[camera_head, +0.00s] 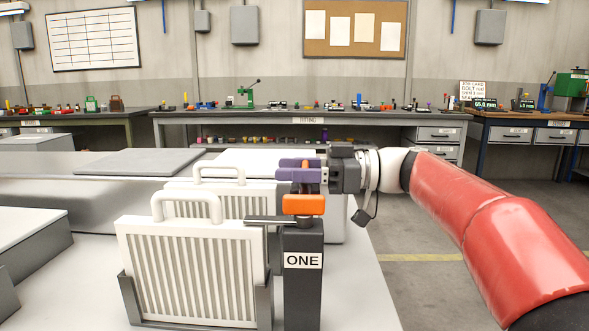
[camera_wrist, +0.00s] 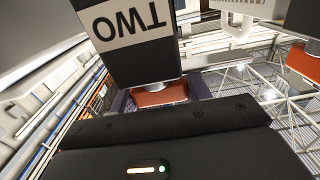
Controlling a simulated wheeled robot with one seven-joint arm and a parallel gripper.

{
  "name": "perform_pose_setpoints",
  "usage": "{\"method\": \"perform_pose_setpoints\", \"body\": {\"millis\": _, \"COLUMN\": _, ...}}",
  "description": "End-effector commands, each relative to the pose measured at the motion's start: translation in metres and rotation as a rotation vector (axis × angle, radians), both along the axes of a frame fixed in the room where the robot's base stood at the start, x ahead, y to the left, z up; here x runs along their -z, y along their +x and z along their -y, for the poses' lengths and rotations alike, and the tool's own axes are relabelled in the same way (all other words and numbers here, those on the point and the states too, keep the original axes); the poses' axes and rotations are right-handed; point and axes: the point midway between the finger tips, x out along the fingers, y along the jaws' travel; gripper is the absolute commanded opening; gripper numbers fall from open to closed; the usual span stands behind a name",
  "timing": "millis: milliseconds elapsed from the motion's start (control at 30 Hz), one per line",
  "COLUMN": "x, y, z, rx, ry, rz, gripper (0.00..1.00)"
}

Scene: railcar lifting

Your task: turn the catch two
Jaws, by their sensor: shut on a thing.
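The post of catch two (camera_wrist: 130,45), with its upside-down TWO label, fills the top of the wrist view. Its orange knob (camera_wrist: 160,96) sits between the purple fingers of my gripper (camera_wrist: 160,100). In the head view my gripper (camera_head: 298,172) comes in from the right, just behind catch one, and is shut on that knob. The bar of catch two is hidden, so I cannot tell its angle. Catch one stands nearer, with an orange knob (camera_head: 303,204), a post (camera_head: 303,295) marked ONE and a grey bar pointing left over the front white panel (camera_head: 195,270).
A second white handled panel (camera_head: 230,203) stands behind the front one. Catch one's post and knob stand close in front of my gripper. Open floor (camera_head: 425,285) lies right of the grey unit. Benches with small parts (camera_head: 320,121) line the back wall.

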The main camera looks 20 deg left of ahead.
Motion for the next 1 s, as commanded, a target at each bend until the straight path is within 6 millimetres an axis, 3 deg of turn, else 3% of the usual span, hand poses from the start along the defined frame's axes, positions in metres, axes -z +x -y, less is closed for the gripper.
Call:
{"method": "perform_pose_setpoints", "body": {"millis": 433, "x": 0.007, "y": 0.0008, "z": 0.0001, "rx": 0.12, "ry": 0.002, "rz": 0.004, "gripper": 0.06}}
{"method": "perform_pose_setpoints", "body": {"millis": 1000, "x": 0.0048, "y": 0.0089, "z": 0.0007, "rx": 0.629, "ry": 0.003, "rz": 0.003, "gripper": 0.06}}
